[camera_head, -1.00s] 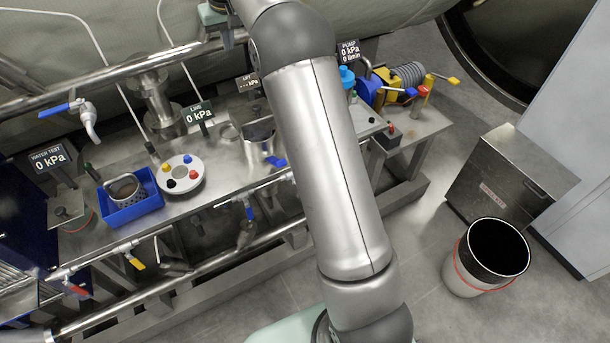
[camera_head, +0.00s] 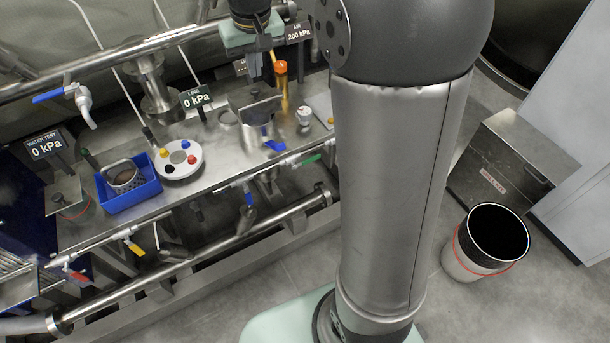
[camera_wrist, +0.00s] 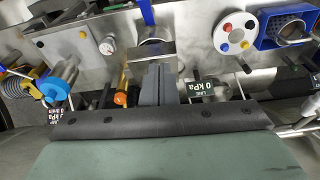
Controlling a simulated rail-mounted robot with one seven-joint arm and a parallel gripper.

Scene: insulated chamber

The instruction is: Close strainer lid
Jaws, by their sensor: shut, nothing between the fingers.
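What looks like the strainer is a metal housing on the bench with a round opening (camera_wrist: 153,35). A flat metal plate (camera_wrist: 152,58), which appears to be its lid, stands raised at the opening's edge. The same plate shows in the head view (camera_head: 260,108), beside the opening. My gripper (camera_wrist: 160,70) is shut and empty. In the wrist view its fingertips overlap the plate's edge; whether they touch it I cannot tell. In the head view my gripper (camera_head: 254,68) is above and behind the plate, and its fingertips are hard to make out.
An orange-topped fitting (camera_head: 281,72) stands close to my gripper. A blue valve handle (camera_head: 270,140) is in front of the housing. A blue tray with a perforated basket (camera_head: 145,196) and a round white plate with coloured knobs (camera_head: 192,169) are at left. A bucket (camera_head: 465,265) stands on the floor.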

